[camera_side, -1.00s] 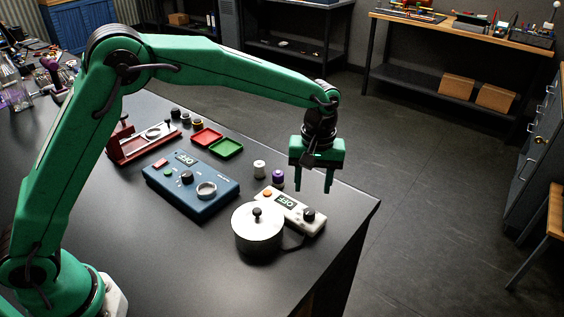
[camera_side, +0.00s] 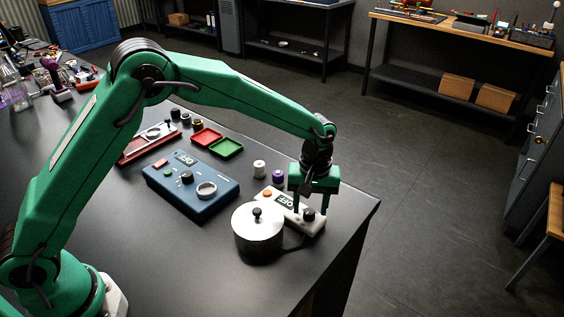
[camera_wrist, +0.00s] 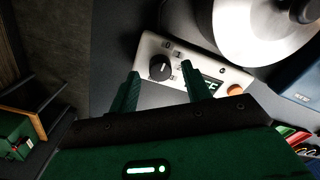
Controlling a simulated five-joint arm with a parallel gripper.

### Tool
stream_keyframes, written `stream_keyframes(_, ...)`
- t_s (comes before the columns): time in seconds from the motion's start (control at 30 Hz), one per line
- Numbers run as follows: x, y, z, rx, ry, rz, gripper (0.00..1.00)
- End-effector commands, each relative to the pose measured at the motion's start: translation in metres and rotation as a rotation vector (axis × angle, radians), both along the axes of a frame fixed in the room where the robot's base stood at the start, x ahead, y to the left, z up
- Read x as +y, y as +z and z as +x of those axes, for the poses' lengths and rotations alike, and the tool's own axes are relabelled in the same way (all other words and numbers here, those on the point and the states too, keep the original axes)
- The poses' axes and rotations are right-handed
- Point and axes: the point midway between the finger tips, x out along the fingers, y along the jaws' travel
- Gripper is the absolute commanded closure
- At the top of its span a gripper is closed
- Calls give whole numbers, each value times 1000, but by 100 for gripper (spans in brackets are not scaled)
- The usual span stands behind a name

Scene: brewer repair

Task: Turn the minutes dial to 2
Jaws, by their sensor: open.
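The white control box (camera_side: 266,203) stands near the table's right edge, with an orange button (camera_side: 267,193), a display reading OFF (camera_side: 285,200) and a black dial (camera_side: 309,214). In the wrist view the black dial (camera_wrist: 161,67) has a white pointer line, with small numerals such as 0 and 1 around it. My gripper (camera_side: 310,212) is open and points down over the dial end of the box. In the wrist view the fingers of my gripper (camera_wrist: 160,68) lie on either side of the dial. I cannot tell whether they touch it.
A round metal pot (camera_side: 257,238) with a black knob stands close beside the white box. Red (camera_side: 206,137) and green (camera_side: 226,148) trays lie farther back.

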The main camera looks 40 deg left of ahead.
Motion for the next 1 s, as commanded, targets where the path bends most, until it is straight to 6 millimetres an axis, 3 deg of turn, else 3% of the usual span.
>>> stream_keyframes(0.43, 0, -9, 0, 0, 0, 0, 52)
stream_keyframes(0.67, 0, -9, 0, 0, 0, 0, 97)
stream_keyframes(1.0, 0, -8, 0, -1, -26, -1, 97)
